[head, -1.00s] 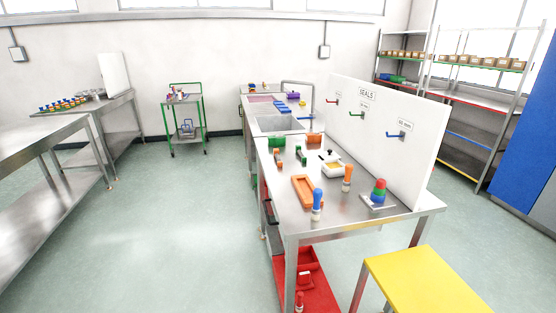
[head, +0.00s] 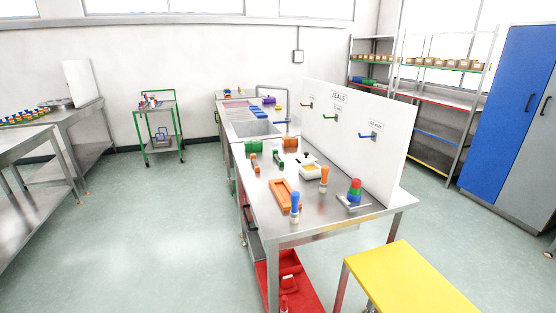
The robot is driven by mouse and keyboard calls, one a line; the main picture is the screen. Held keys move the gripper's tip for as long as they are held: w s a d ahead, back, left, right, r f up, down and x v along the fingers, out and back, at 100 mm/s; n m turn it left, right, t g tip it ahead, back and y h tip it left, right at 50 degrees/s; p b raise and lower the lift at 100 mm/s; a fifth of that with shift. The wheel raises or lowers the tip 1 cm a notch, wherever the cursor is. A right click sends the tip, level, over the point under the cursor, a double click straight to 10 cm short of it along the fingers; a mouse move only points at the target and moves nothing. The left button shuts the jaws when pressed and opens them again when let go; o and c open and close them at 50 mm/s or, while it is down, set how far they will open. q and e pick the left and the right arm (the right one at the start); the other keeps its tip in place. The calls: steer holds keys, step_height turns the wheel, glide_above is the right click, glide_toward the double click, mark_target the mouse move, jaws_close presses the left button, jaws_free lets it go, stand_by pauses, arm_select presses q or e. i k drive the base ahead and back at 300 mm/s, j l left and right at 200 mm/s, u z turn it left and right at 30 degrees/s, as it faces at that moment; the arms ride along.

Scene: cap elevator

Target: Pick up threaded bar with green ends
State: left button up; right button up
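A small bar with green ends (head: 278,158) lies on the steel workbench (head: 325,220), toward its far left part. It looks like the threaded bar, but it is too small to make out any thread. A similar bar with orange ends (head: 255,164) lies to its left. A green cylinder (head: 251,147) and an orange cylinder (head: 290,145) stand just behind these bars. Neither of my grippers is in view.
The workbench also holds an orange tray (head: 284,197), a blue-topped tool (head: 295,204), an orange-topped tool (head: 324,178), a white box (head: 310,169) and a coloured stack (head: 355,190). The floor left of the bench is clear.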

mark_target(276, 151)
steer(key=i+j+z, duration=0.1)
steer(key=i+j, duration=0.5)
steer(key=i+j+z, duration=0.15)
steer(key=i+j, duration=0.2)
steer(key=i+j+z, duration=0.1)
steer(key=i+j, duration=0.15)
steer(key=j, duration=0.2)
steer(key=i+j+z, duration=0.1)
steer(key=i+j, duration=0.45)
steer(key=j, duration=0.25)
steer(key=i+j+z, duration=0.15)
steer(key=j, duration=0.25)
steer(key=i+j+z, duration=0.1)
steer(key=i+j, duration=0.25)
steer(key=j, duration=0.15)
